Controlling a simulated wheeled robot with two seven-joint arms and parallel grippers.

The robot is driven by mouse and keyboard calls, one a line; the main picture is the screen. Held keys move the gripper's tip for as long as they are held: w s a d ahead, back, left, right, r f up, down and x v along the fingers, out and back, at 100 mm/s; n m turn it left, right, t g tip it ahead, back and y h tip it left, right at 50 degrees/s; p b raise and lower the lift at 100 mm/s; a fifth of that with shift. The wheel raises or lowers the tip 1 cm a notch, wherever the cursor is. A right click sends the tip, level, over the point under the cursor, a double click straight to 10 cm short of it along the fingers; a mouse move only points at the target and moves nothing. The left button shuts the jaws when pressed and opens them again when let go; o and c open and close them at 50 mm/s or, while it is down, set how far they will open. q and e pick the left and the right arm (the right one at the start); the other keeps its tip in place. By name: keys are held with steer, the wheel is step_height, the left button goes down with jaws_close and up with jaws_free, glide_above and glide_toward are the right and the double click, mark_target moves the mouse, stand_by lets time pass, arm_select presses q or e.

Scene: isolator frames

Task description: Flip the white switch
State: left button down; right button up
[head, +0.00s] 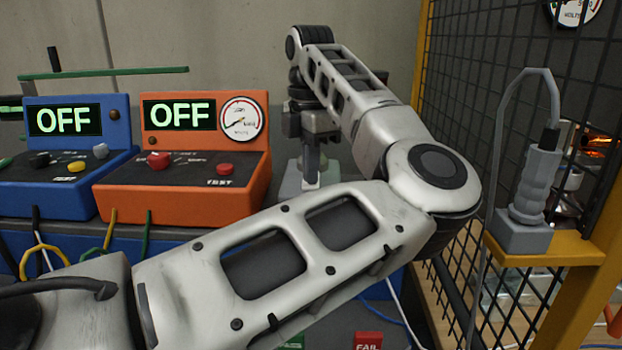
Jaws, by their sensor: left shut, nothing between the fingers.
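A light grey-white block (300,183) stands behind my forearm, right of the orange box; it may be the white switch or its base, but I cannot tell. My left gripper (311,178) points down at this block, shut and empty. Its fingertips overlap the block in the picture; whether they touch it is unclear. My left arm crosses the front of the view, bends at the right and reaches back to the gripper, hiding the block's lower part. My right gripper is not in view.
The orange box (240,185) and blue box both read OFF. A wire mesh fence (480,120) with a yellow post stands on the right, beside a grey plug device (535,185) on a yellow ledge. A red FAIL label (368,341) shows at the bottom.

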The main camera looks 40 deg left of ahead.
arm_select(q)
step_height(320, 180, up, 7)
steer(key=p, duration=0.5)
stand_by(0.3)
steer(key=shift+f, duration=0.1)
stand_by(0.4)
